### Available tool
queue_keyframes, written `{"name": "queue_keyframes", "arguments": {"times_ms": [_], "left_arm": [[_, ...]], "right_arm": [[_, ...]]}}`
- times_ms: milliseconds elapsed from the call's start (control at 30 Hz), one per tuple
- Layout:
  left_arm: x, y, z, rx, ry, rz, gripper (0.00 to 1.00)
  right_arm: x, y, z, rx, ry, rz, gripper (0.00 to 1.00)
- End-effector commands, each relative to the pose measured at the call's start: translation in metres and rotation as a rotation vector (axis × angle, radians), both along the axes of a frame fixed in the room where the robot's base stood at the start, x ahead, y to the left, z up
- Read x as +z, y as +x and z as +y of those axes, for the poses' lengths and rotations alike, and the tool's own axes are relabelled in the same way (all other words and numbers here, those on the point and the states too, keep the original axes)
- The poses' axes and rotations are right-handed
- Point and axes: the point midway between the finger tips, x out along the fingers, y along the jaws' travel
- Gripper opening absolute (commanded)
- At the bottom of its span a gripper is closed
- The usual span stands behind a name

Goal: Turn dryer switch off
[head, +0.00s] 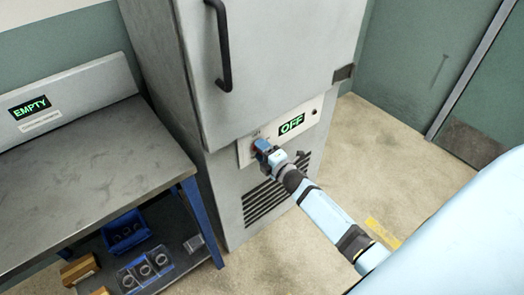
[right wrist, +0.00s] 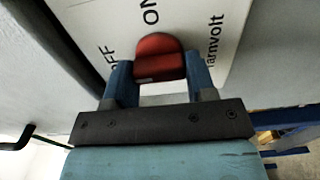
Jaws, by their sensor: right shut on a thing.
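The dryer (head: 270,60) is a tall grey cabinet with a black door handle. Its control panel (head: 312,111) sits below the door, and a small display (head: 291,123) there reads OFF in green. The red switch knob (right wrist: 157,58) shows in the right wrist view, on a white plate marked ON and OFF. My right gripper (head: 262,147) is at the panel; in the right wrist view its blue fingers (right wrist: 157,80) are shut on the knob, one on each side. In the head view the gripper mostly hides the knob. My left gripper is not in view.
A grey workbench (head: 90,165) with an EMPTY display (head: 29,107) stands left of the dryer. Its lower shelf holds a blue bin (head: 125,232) and a tray of rings (head: 145,268). Open floor (head: 385,140) lies right of the dryer.

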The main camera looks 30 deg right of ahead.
Motion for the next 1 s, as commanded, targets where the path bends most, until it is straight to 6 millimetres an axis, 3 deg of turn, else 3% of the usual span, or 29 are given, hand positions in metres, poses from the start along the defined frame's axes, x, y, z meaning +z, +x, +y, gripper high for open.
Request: {"name": "queue_keyframes", "arguments": {"times_ms": [67,100,200,567,667,1000], "left_arm": [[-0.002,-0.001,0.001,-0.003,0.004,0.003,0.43],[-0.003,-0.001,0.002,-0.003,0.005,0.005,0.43],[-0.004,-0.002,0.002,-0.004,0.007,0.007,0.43],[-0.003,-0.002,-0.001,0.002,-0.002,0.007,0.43],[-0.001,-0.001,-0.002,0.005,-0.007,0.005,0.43],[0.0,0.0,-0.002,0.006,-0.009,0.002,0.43]], "right_arm": [[-0.001,0.0,0.0,0.0,-0.002,0.001,0.27],[-0.001,0.0,0.0,0.0,-0.002,0.001,0.56],[-0.001,0.0,0.0,0.0,-0.002,0.001,0.77],[-0.001,-0.006,0.0,0.0,0.0,0.001,0.77],[-0.001,-0.02,-0.001,0.0,0.0,0.003,0.77],[-0.002,-0.096,-0.008,0.0,0.0,0.003,0.77]]}}
